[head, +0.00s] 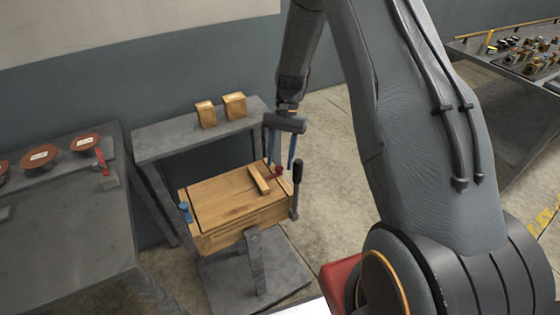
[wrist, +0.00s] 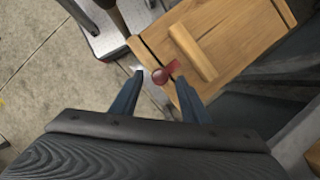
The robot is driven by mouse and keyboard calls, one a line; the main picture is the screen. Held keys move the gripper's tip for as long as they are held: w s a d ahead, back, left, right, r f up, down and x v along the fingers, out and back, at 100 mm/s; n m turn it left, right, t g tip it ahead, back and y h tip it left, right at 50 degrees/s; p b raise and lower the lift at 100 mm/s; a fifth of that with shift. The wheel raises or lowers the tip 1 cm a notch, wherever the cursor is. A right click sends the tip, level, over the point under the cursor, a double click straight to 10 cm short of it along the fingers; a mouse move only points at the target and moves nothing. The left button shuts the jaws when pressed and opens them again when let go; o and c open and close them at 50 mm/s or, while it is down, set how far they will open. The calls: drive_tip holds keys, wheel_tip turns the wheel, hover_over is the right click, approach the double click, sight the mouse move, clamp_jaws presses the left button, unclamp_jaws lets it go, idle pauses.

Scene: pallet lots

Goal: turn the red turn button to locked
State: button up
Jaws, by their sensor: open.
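The red turn button (head: 273,173) sits at the right end of the wooden box (head: 225,205), close to a raised wooden strip (head: 259,180). In the wrist view the red turn button (wrist: 164,74) shows as a short bar with a round end, next to the strip (wrist: 193,52). My gripper (head: 280,163) is above the button, pointing down. In the wrist view my gripper (wrist: 160,85) is open, its two blue fingers on either side of the button. I cannot tell whether a finger touches it.
A black-handled lever (head: 297,178) stands at the box's right corner, near my gripper. A blue piece (head: 184,212) is on the box's left end. A grey shelf (head: 165,147) behind holds two wooden blocks (head: 235,105). A grey table (head: 60,235) with red discs is at left.

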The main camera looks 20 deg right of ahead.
drive_tip(key=b+v, duration=0.1)
drive_tip(key=v, duration=0.6)
drive_tip(key=shift+b, duration=0.3)
drive_tip(key=shift+s, duration=0.1)
drive_tip(key=s+a+r+n+t+h, duration=0.1)
drive_tip(key=s+r+n+t, duration=0.1)
drive_tip(key=s, duration=0.8)
drive_tip(key=s+r+n+t+h, duration=0.1)
drive_tip(key=s+r+n, duration=0.4)
drive_tip(key=s, duration=0.6)
drive_tip(key=shift+s+a+r+t+h, duration=0.3)
drive_tip(key=shift+a+r+t, duration=0.05)
drive_tip(key=shift+r+t, duration=0.45)
drive_tip(key=shift+c, duration=0.3)
